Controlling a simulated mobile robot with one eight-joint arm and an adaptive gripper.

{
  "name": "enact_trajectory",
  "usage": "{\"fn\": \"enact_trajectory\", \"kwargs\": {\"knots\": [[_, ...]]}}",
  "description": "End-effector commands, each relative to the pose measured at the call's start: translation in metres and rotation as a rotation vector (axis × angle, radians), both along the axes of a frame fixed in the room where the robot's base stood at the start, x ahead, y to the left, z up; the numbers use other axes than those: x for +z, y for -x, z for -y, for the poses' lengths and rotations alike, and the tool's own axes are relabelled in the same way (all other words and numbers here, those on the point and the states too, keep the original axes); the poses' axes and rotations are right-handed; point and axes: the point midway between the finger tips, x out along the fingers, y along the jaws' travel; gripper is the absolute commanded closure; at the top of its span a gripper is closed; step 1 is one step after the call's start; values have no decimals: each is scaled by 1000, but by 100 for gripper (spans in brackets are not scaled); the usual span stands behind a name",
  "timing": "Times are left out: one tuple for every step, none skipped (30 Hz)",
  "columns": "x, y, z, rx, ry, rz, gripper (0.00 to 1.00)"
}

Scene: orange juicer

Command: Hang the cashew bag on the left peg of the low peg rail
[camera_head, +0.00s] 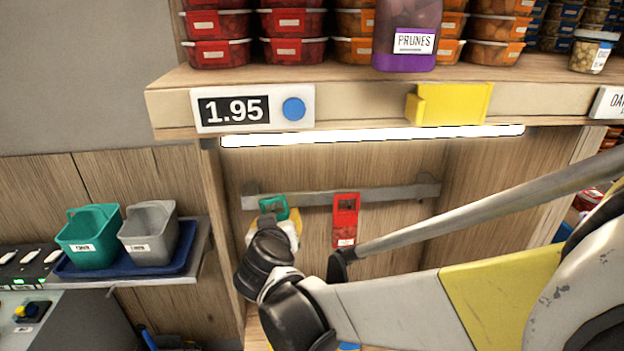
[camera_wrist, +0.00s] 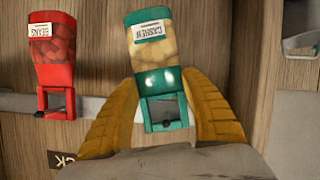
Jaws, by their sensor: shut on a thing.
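The cashew bag (camera_wrist: 158,65) is pale with a green top and green hanger frame, and its label reads upside down in the wrist view. In the head view its green hanger (camera_head: 273,207) shows in front of the left part of the low peg rail (camera_head: 390,194). My gripper (camera_wrist: 158,110) has its yellow fingers closed on both sides of the bag's hanger end; it also shows in the head view (camera_head: 284,228). A dark peg-like tip shows in the hanger opening. I cannot tell whether the hanger rests on it. My gripper hides the bag's lower part in the head view.
A red beans bag (camera_head: 345,220) hangs on the rail to the right; it also shows in the wrist view (camera_wrist: 53,50). A lit shelf edge (camera_head: 370,135) overhangs the rail. A wooden side wall (camera_head: 222,225) stands close at left. Green (camera_head: 90,235) and grey (camera_head: 148,232) bins sit further left.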

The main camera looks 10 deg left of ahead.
Motion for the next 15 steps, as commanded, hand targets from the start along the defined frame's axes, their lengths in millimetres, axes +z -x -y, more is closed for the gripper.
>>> {"fn": "enact_trajectory", "kwargs": {"knots": [[0,0,0,0,0,0,42],[0,0,0,0,0,0,33],[0,0,0,0,0,0,23],[0,0,0,0,0,0,23],[0,0,0,0,0,0,23],[0,0,0,0,0,0,23],[0,0,0,0,0,0,23],[0,0,0,0,0,0,23],[0,0,0,0,1,0,23],[0,0,0,-1,1,0,23],[0,0,0,-1,1,0,23],[0,0,0,-1,1,0,23],[0,0,0,-1,1,0,23],[0,0,0,-1,1,0,23],[0,0,0,-1,1,0,23]]}}
